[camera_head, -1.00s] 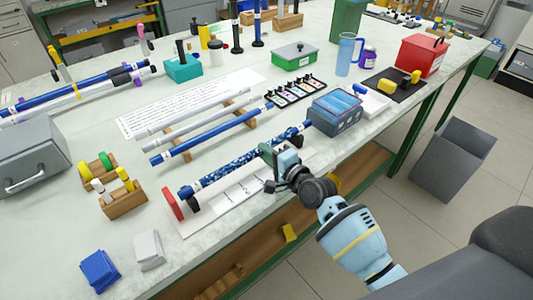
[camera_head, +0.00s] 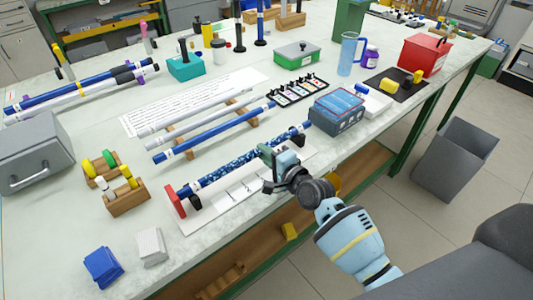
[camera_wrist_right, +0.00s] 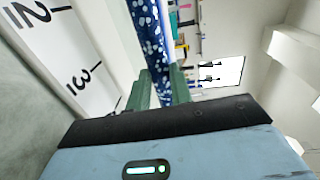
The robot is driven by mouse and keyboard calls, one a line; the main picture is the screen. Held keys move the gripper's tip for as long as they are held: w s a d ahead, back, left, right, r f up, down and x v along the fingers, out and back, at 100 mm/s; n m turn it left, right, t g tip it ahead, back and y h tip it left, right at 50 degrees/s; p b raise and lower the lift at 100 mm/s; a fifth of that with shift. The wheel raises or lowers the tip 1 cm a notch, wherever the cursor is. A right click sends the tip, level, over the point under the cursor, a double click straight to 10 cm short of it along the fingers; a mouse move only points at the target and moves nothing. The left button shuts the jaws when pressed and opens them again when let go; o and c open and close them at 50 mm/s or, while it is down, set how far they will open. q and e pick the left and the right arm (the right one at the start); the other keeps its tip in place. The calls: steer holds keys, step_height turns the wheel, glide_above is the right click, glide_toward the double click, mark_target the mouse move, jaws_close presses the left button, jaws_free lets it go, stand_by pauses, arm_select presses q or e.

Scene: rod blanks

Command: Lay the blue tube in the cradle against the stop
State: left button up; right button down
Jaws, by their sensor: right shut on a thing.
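The blue tube, speckled with white (camera_head: 235,165), lies diagonally along the white cradle board (camera_head: 225,203). Its left end is close to the red stop (camera_head: 173,199); I cannot tell whether they touch. A dark support (camera_head: 194,204) of the cradle shows by that end; whether the tube rests in it is unclear. My right gripper (camera_head: 266,154) is shut on the tube, right of its middle. In the right wrist view, the green fingers (camera_wrist_right: 160,88) hold the speckled tube (camera_wrist_right: 149,30), and printed scale marks show beside it. My left gripper is not in view.
A plain blue tube (camera_head: 215,133) and white tubes lie on a wooden rack behind. A blue-grey box (camera_head: 337,112) stands near the cradle's right end. Wooden holders (camera_head: 125,198) stand left of the stop. The table's front edge is close to my right arm.

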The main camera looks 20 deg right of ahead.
steer(key=c, duration=1.2)
jaws_free()
steer(key=shift+a, duration=0.1)
steer(key=shift+o, duration=0.2)
steer(key=shift+s, duration=0.35)
steer(key=v, duration=0.6)
steer(key=shift+s+d+r+p, duration=0.15)
steer(key=shift+s+d+p, duration=0.15)
steer(key=shift+s, duration=0.15)
